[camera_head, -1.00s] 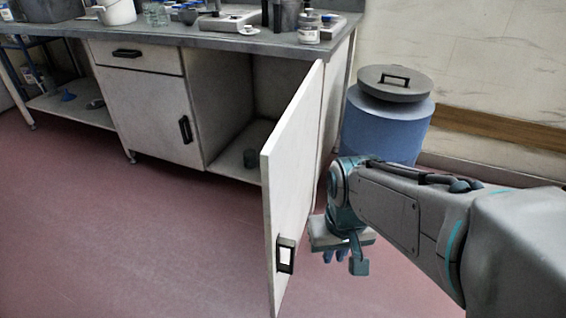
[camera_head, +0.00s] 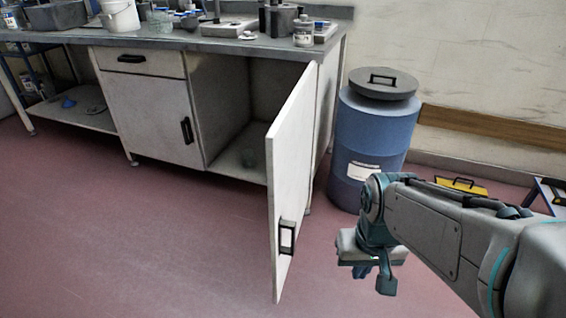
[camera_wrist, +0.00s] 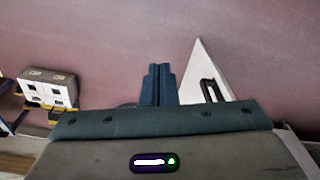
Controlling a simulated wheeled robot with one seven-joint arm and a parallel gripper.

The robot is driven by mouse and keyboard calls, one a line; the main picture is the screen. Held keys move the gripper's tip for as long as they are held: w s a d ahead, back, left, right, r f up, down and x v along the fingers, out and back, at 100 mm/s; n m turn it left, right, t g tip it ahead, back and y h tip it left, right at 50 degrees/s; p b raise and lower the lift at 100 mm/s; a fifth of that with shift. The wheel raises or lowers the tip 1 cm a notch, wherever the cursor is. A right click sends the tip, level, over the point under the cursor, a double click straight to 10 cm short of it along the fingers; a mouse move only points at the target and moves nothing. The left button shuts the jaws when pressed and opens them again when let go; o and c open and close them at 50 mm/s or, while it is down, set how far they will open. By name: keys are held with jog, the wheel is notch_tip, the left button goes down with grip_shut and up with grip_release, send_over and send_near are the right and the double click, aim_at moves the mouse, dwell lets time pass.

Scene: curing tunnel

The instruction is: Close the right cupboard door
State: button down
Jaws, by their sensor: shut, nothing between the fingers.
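The right cupboard door (camera_head: 293,170) is white and stands wide open, swung out toward me from the right side of the cupboard. Its dark handle (camera_head: 287,237) is low near the free edge. My gripper (camera_head: 372,272) hangs to the right of the door, apart from it, in the head view. In the wrist view my gripper's dark blue fingers (camera_wrist: 158,84) are together with nothing between them. The door (camera_wrist: 205,68) and its handle (camera_wrist: 211,90) show just right of the fingers there.
A blue drum (camera_head: 370,145) with a grey lid stands right of the cupboard. The left door (camera_head: 150,118) is shut. The worktop (camera_head: 180,40) carries glassware and equipment. A yellow object (camera_head: 460,186) lies by the right wall. The red floor before the cupboard is clear.

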jog(key=w+a+r+m+t+y+p, duration=0.1)
jog(key=w+r+m+y+p, duration=0.35)
jog(key=w+m+p, duration=0.5)
jog(key=w+a+r+m+y+p, duration=0.2)
jog(key=w+r+m+y+p, duration=0.3)
jog(key=m+p, duration=0.6)
jog(key=h+b, duration=0.1)
jog(key=b, duration=0.3)
send_near(277, 195)
jog(key=s+f+x, duration=0.1)
jog(key=x, duration=0.4)
jog(key=shift+w+a+r+m, duration=0.25)
jog(key=shift+w+a+r, duration=0.05)
jog(key=shift+w+r, duration=0.1)
